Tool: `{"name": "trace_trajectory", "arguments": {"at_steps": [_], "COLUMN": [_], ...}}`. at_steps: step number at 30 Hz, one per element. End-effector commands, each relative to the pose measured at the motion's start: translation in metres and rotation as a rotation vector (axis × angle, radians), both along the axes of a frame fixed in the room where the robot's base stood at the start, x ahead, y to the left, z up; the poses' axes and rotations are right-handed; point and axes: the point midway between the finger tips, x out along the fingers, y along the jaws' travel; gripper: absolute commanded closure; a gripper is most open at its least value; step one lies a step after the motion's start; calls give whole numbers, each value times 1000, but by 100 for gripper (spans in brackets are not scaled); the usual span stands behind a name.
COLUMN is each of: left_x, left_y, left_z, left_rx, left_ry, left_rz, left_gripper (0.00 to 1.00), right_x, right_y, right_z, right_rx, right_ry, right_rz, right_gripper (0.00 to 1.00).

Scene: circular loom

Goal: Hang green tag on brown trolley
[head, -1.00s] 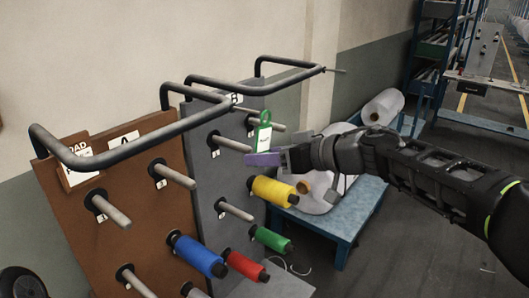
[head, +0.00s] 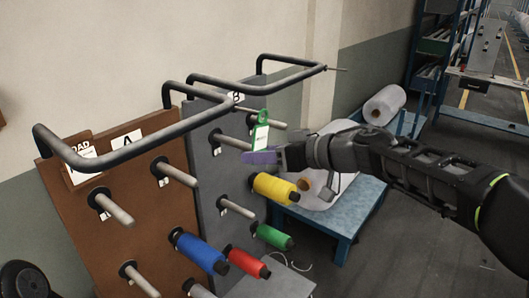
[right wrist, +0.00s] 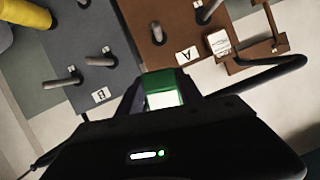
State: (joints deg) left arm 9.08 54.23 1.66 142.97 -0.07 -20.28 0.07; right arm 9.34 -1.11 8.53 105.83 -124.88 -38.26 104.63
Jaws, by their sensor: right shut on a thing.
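The green tag (head: 261,133) has a white label and a loop at its top. My right gripper (head: 262,157) is shut on its lower end and holds it upright in front of the grey trolley (head: 208,125). In the right wrist view the tag (right wrist: 163,92) sits between the fingers (right wrist: 165,95). The brown trolley (head: 120,190) stands at the left, with a black bent handle, bare pegs and a white label A (head: 126,142). It also shows in the right wrist view (right wrist: 180,52). My left gripper is not in view.
Blue (head: 201,254), red (head: 248,262), yellow (head: 273,188) and green (head: 273,237) spools stick out on pegs. A blue pallet (head: 345,212) with white rolls stands behind my right arm. The black handles (head: 150,150) jut out above the panels.

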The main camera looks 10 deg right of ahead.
Motion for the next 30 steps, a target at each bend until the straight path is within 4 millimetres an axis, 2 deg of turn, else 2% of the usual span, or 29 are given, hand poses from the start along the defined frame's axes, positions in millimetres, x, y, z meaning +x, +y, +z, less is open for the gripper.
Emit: {"name": "trace_trajectory", "arguments": {"at_steps": [7, 30], "left_x": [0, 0], "left_y": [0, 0], "left_z": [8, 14], "left_rx": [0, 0], "left_ry": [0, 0], "left_rz": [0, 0], "left_gripper": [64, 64], "right_x": [6, 11], "right_y": [5, 9], "right_z": [1, 0], "right_rx": [-1, -1], "right_ry": [1, 0], "right_rz": [0, 1], "right_gripper": [100, 100]}}
